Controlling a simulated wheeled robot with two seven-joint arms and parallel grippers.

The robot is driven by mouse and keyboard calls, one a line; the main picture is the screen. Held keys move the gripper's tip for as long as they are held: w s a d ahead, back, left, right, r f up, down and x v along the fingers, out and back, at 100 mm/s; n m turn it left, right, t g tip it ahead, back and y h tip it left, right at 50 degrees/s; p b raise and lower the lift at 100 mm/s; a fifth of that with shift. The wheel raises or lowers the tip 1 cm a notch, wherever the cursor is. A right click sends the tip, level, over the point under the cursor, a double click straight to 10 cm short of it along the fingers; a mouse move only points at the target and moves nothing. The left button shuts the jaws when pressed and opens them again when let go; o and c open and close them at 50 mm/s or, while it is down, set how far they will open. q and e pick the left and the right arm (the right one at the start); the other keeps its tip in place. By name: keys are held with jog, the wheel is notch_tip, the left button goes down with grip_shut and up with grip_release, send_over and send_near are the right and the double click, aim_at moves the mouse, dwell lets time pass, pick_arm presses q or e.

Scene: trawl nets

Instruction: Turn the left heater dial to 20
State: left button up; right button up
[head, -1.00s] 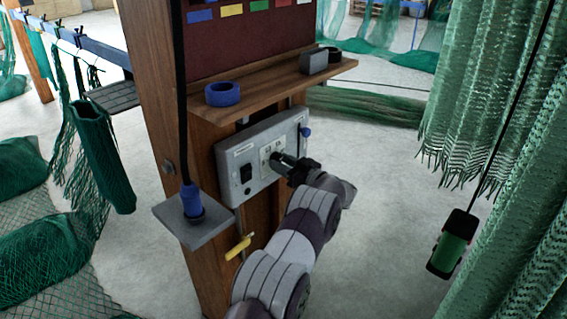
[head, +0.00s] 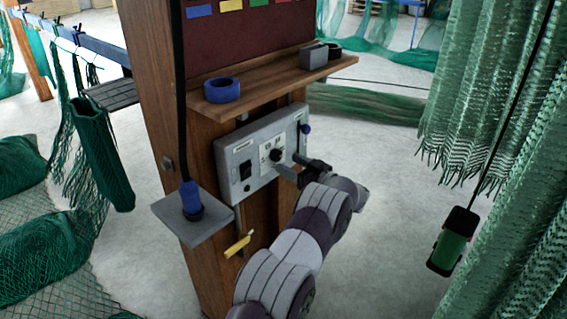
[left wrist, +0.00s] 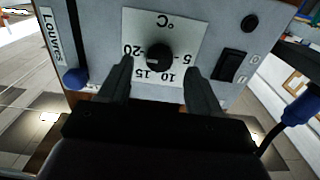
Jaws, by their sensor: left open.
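The heater dial (head: 276,155) is a round black knob on a white scale plate on the grey control panel (head: 290,130). In the left wrist view the dial (left wrist: 159,57) shows near the top middle, with the scale marked 5, 10, 15 and 20 and a °C sign. A small light mark on the knob lies on its left side, toward the 20; its exact reading is hard to tell. My left gripper (head: 291,166) is open and empty in front of the dial. In the left wrist view its fingers (left wrist: 158,80) stand apart, one on each side below the knob, not gripping it.
A black rocker switch (head: 246,171) sits beside the dial. A blue knob (head: 305,131) is at the panel's right end, near the Louvres label. A wooden shelf (head: 265,88) with a blue tape roll (head: 222,90) is above. Green nets (head: 500,110) hang at right.

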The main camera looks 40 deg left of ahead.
pick_arm(q)
jog(key=d+b, duration=0.1)
jog(key=d, duration=0.8)
jog(key=shift+s, duration=0.4)
